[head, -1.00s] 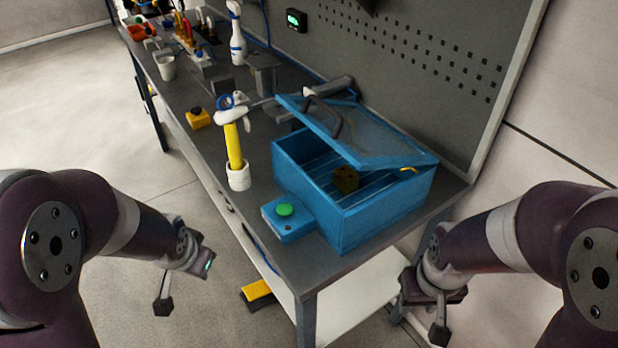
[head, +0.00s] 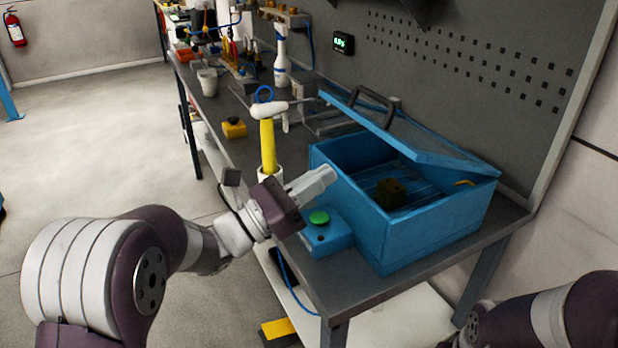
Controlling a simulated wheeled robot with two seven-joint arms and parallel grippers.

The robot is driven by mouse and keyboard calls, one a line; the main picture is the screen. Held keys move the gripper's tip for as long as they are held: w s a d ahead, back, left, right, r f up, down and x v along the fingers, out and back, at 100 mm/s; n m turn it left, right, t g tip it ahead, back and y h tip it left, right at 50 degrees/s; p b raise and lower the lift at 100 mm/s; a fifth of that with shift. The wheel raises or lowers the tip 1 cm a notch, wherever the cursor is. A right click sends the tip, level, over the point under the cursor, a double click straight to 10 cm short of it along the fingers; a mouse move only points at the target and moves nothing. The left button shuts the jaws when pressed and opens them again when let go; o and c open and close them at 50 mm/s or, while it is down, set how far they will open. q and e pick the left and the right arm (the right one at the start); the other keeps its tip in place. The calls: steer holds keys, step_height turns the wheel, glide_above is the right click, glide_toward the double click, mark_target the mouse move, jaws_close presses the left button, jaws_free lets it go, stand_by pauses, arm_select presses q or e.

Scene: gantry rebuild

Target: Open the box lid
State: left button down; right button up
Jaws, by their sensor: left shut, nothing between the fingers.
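The blue box (head: 418,234) stands on the near right part of the workbench. Its lid (head: 430,146) with a dark handle (head: 371,106) is tilted up, partly open, and I can see inside. A brown block (head: 390,192) lies in the box. A blue button unit (head: 326,239) with a green button (head: 319,217) sits against the box's front left. My left gripper (head: 325,178) is shut and empty, just left of the box and above the button unit. My right arm shows at the lower right; its gripper is out of view.
A yellow block (head: 233,128), a white cup (head: 207,81) and a spray bottle (head: 282,66) are farther back on the workbench (head: 362,290). A perforated wall panel (head: 500,120) rises behind the box.

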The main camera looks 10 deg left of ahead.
mark_target(372, 130)
arm_select(q)
steer(key=w+d+r, duration=0.1)
steer(key=w+d+r+p, duration=0.1)
steer(key=d+r, duration=0.1)
steer(key=w+d+r+p, duration=0.1)
steer(key=d+r, duration=0.1)
steer(key=shift+w+d+r, duration=0.1)
steer(key=shift+w+r, duration=0.15)
steer(key=shift+w, duration=0.15)
steer(key=shift+r, duration=0.1)
